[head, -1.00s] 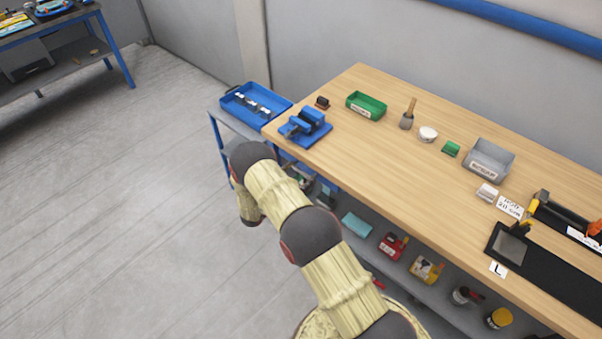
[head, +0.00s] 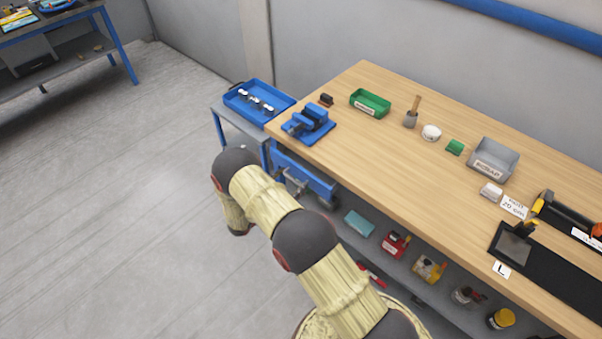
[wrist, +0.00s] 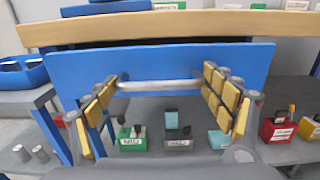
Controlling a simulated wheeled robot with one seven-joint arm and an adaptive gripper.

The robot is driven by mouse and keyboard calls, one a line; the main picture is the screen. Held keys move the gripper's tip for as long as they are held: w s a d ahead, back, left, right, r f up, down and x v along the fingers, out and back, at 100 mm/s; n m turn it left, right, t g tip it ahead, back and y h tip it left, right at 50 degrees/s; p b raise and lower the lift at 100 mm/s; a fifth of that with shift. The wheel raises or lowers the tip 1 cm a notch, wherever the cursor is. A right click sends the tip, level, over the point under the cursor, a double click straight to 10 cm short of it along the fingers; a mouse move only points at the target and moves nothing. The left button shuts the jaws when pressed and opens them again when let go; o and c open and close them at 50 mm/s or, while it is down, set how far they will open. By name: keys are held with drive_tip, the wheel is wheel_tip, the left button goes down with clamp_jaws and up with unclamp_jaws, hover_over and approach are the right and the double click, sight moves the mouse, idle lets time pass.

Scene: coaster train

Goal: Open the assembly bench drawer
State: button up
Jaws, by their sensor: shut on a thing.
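The drawer (head: 318,184) has a blue front, under the left end of the wooden assembly bench top. In the wrist view the blue drawer front (wrist: 240,62) fills the middle, with a dark gap between its upper edge and the bench top. A grey horizontal bar handle (wrist: 160,85) crosses it. My gripper (wrist: 160,95) is shut on the handle, with its yellow-padded fingers at the two ends of the bar. In the head view the gripper is small at the drawer front and partly hidden by my arm.
The bench top (head: 385,145) holds a blue vise (head: 310,125), a green bin (head: 370,103) and a grey bin (head: 493,158). A lower shelf carries several items, including a red box (head: 396,243). A blue tray (head: 258,100) stands left of the bench. The floor at left is clear.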

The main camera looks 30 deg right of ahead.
drive_tip(key=b+v, duration=0.2)
drive_tip(key=v, duration=1.4)
drive_tip(key=shift+s, duration=0.15)
drive_tip(key=shift+f, duration=0.1)
drive_tip(key=o, duration=1.4)
drive_tip(key=shift+c, duration=0.2)
drive_tip(key=shift+a, duration=0.2)
drive_tip(key=v, duration=1.1)
drive_tip(key=shift+a, duration=0.3)
drive_tip(key=shift+s, duration=0.1)
